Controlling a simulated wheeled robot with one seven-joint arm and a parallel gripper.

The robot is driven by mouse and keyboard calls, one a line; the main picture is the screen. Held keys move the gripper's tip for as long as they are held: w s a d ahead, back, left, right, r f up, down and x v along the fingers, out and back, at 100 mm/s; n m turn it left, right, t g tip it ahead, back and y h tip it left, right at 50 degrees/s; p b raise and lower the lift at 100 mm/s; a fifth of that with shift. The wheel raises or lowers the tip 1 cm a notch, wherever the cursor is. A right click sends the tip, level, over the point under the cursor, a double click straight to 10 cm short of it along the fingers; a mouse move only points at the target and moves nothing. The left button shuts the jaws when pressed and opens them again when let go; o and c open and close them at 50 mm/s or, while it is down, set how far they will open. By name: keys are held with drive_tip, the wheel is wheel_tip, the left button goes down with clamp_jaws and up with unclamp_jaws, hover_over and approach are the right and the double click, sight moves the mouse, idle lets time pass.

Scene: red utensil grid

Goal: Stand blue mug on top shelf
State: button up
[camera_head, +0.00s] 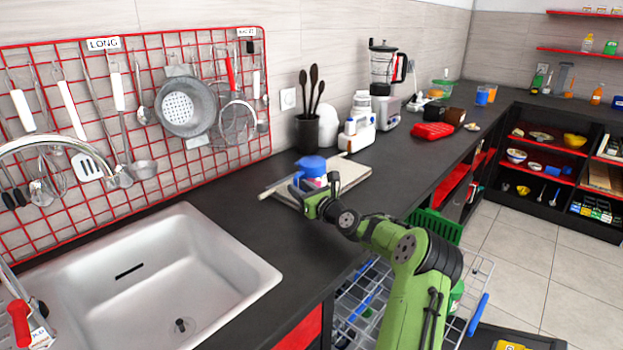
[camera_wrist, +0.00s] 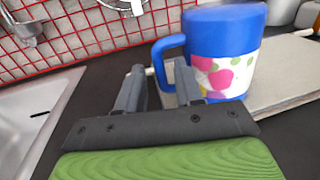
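The blue mug (camera_head: 311,164) stands upright on a pale board (camera_head: 352,178) on the dark counter. In the wrist view the mug (camera_wrist: 226,28) has a white band with pink, green and yellow patches, and its handle (camera_wrist: 161,52) points left. My gripper (camera_head: 312,187) is at the mug's near side. In the wrist view my gripper (camera_wrist: 160,82) has its fingers apart. The handle's outer edge shows between and beyond the fingertips, with its lower part hidden by the right finger. I cannot tell whether they touch. Red wall shelves (camera_head: 580,51) are at the upper right.
A white sink (camera_head: 165,270) is at the left, below a red utensil grid (camera_head: 130,160). A utensil pot (camera_head: 307,133), white bottle (camera_head: 357,130) and blender (camera_head: 385,68) stand behind the mug. An open dishwasher rack (camera_head: 365,300) is below the counter. Open floor (camera_head: 510,255) lies at right.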

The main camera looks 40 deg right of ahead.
drive_tip(key=w, duration=0.3)
drive_tip(key=shift+d+f, duration=0.15)
drive_tip(key=shift+c, duration=0.2)
clamp_jaws()
